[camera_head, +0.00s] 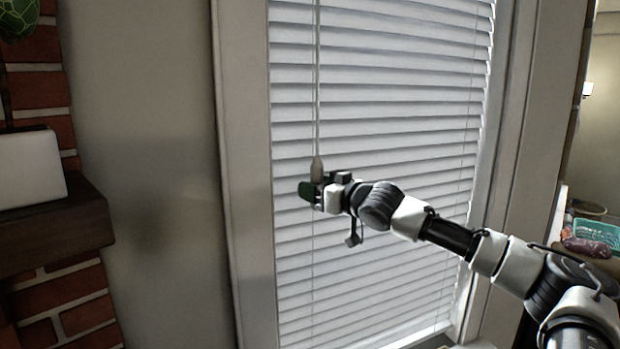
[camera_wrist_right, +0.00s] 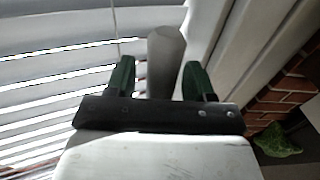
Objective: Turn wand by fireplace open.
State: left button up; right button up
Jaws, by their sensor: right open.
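The wand (camera_head: 316,169) hangs in front of the white blinds, its thin rod running up to the top of the head view and ending in a thicker grey handle. My right gripper (camera_head: 311,190) is at the handle's lower part. In the right wrist view, the grey handle (camera_wrist_right: 165,60) stands between the two green fingertips of my right gripper (camera_wrist_right: 158,78). The fingers are apart, with a gap showing on each side of the handle. My left gripper is not in view.
White slatted blinds (camera_head: 390,110) fill the window behind the wand, framed by grey trim (camera_head: 238,180). A brick fireplace with a dark mantel (camera_head: 60,225) and a white pot (camera_head: 28,170) stands at the left. Baskets (camera_head: 597,232) show at the far right.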

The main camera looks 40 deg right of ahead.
jog(key=shift+w+a, duration=0.1)
jog(key=shift+w, duration=0.85)
